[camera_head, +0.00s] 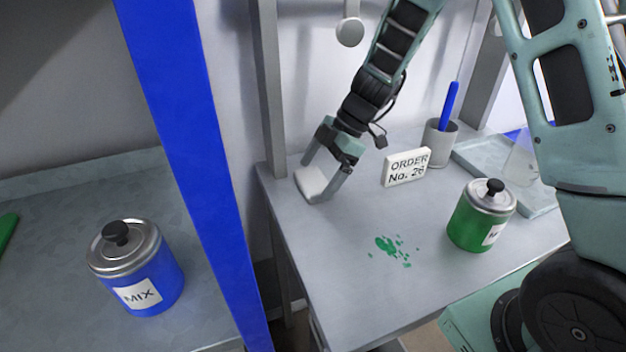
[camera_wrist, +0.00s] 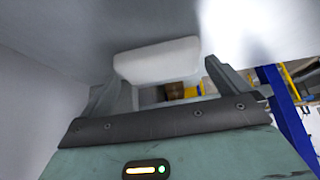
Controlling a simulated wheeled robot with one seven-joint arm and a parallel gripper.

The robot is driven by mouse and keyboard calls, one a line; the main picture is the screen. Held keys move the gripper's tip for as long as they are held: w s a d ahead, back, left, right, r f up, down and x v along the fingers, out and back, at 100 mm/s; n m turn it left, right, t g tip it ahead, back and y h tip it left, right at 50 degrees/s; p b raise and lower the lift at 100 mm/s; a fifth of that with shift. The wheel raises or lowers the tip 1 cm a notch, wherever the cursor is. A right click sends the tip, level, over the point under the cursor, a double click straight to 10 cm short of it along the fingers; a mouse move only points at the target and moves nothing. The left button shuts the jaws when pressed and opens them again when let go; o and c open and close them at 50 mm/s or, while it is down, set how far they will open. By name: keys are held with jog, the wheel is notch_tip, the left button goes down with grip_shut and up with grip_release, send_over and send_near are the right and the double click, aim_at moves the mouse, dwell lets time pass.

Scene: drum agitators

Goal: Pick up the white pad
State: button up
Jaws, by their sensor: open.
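The white pad (camera_head: 313,182) lies at the left corner of the grey table (camera_head: 330,270). My gripper (camera_head: 325,180) is lowered over it, with one finger on each side of the pad. In the wrist view the pad (camera_wrist: 158,62) sits ahead of and between the two open fingers of my gripper (camera_wrist: 160,85). The jaws are open and I cannot tell whether either finger touches the pad.
A green splatter (camera_head: 391,248) marks the tabletop. A white order sign (camera_head: 406,167), a green lidded can (camera_head: 480,218) and a cup (camera_head: 438,143) with a blue pen stand to the right. A blue post (camera_head: 195,150) and a blue MIX can (camera_head: 136,268) are at left.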

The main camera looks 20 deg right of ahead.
jog(key=shift+a+f, duration=0.35)
jog(key=shift+f, duration=0.2)
jog(key=c, duration=0.7)
jog(key=shift+r, duration=0.1)
